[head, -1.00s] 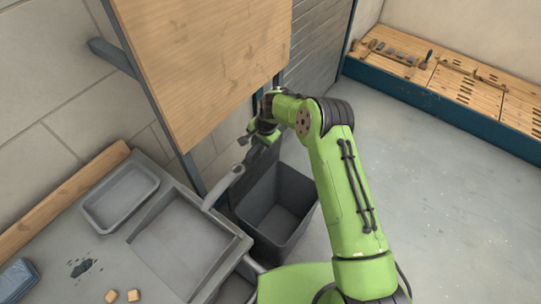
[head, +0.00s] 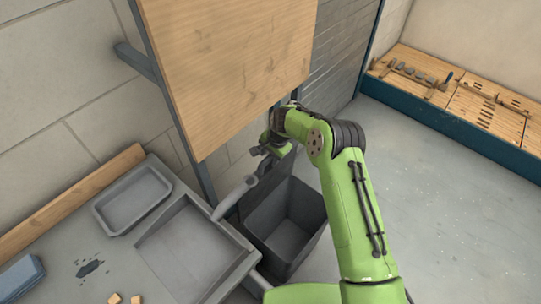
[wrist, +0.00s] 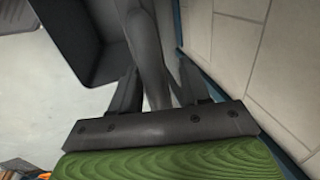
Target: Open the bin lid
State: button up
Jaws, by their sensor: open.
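The grey bin (head: 312,240) stands on the floor beside the sink counter. Its top is uncovered and I see into its empty inside. A dark panel that looks like its lid (head: 262,192) stands raised at the wall side. In the wrist view the bin (wrist: 85,45) is at upper left. My gripper (head: 264,150) is above the wall side of the bin, near the raised panel. In the wrist view my gripper (wrist: 157,90) has its fingers apart, with a long grey curved part (wrist: 148,50) showing between or beyond them. I cannot tell whether they touch it.
A grey spout-like bar (head: 235,198) rises from the sink counter (head: 120,255) close to my gripper. A wooden board (head: 230,70) hangs on the wall above. A low bench with tools (head: 470,100) is at the back right. The floor (head: 440,200) on the right is clear.

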jog(key=p+v, duration=0.1)
jog(key=v, duration=1.4)
jog(key=shift+r, duration=0.3)
jog(key=shift+s+d, duration=0.1)
jog(key=s+d+r+n+t+h, duration=0.1)
jog(key=s+d+r+n, duration=0.1)
jog(key=s+d+r, duration=0.55)
jog(key=s+d+r+n+t+h, duration=0.15)
jog(key=s+d+r, duration=0.25)
jog(key=s+r, duration=0.55)
jog(key=s+d+n, duration=0.2)
jog(key=s+d, duration=0.1)
jog(key=s, duration=0.5)
jog(key=s+d+n+t, duration=0.1)
jog(key=s+d, duration=0.2)
jog(key=s, duration=0.6)
jog(key=shift+r+n, duration=0.35)
jog(key=shift+t, duration=0.25)
